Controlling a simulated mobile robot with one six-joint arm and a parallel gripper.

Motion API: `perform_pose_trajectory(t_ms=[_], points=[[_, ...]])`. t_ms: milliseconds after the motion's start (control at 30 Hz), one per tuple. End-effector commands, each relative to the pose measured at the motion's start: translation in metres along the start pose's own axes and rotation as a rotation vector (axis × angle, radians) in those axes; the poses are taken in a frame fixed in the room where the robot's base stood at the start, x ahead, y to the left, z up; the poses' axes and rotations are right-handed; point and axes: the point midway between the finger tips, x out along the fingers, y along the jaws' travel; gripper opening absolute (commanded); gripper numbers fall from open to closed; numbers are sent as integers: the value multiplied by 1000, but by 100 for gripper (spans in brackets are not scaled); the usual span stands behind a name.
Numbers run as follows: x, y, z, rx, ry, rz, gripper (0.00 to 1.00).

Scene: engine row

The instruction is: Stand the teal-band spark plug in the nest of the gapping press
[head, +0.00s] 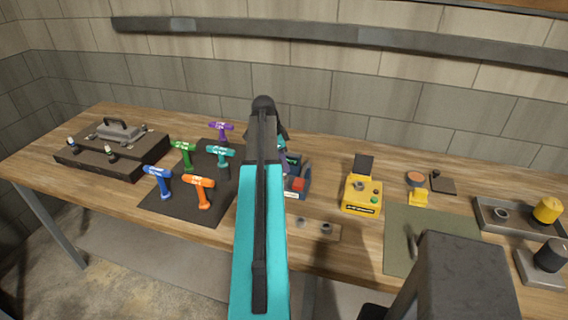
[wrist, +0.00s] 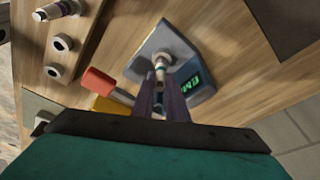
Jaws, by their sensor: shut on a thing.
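My gripper (wrist: 166,102) is shut on the spark plug (wrist: 160,65), a pale plug with a teal-green band, in the wrist view. The gapping press (wrist: 190,55) is a blue-grey block with a green-lit display (wrist: 192,83). The plug's far end is over the pale round part on the press. I cannot tell whether it touches or is seated there.
A wooden strip with holders (wrist: 60,43) lies left of the press in the wrist view; another plug (wrist: 58,10) stands there. A red block (wrist: 97,80) is near the fingers. The head view shows a yellow device (head: 362,195), green mat (head: 430,225) and several drills (head: 200,188).

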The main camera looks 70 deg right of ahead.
Motion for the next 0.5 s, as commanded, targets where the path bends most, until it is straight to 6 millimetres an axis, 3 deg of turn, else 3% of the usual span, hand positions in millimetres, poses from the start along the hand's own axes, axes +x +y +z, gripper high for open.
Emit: perform_pose_trajectory(t_ms=[433, 467, 500], points=[[2, 0, 0, 0, 0, 0, 0], [2, 0, 0, 0, 0, 0, 14], [2, 0, 0, 0, 0, 0, 21]])
